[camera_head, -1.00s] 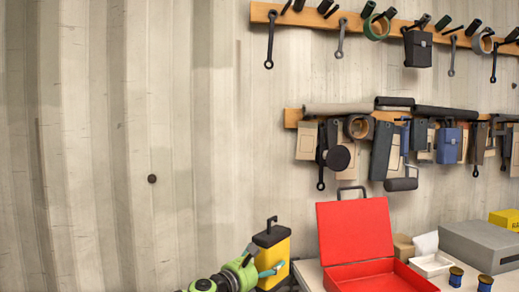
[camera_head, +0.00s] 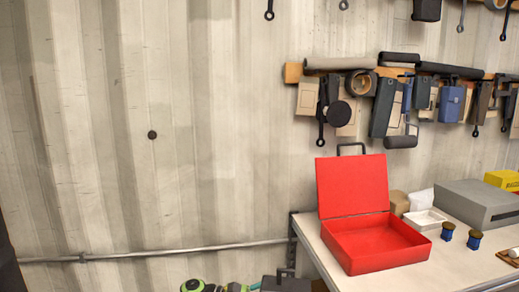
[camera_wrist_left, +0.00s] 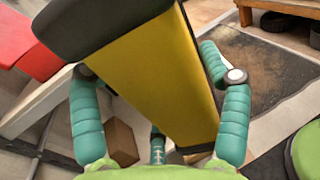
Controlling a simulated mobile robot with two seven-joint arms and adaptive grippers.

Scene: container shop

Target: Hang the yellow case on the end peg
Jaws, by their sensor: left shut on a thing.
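The yellow case (camera_wrist_left: 150,80) has dark ends and fills the middle of the left wrist view, tilted. My left gripper (camera_wrist_left: 150,62) is shut on it, with a teal finger on each side. In the head view only the case's dark top and handle (camera_head: 285,283) show at the bottom edge, beside the front left of the table. The lower wooden peg rail (camera_head: 292,72) hangs on the wall, its left end bare beside a long grey-brown roll (camera_head: 340,64). I cannot make out a free end peg. My right gripper is in neither view.
Several tools and pouches hang from the lower rail. A metal pipe (camera_head: 170,252) runs along the wall.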

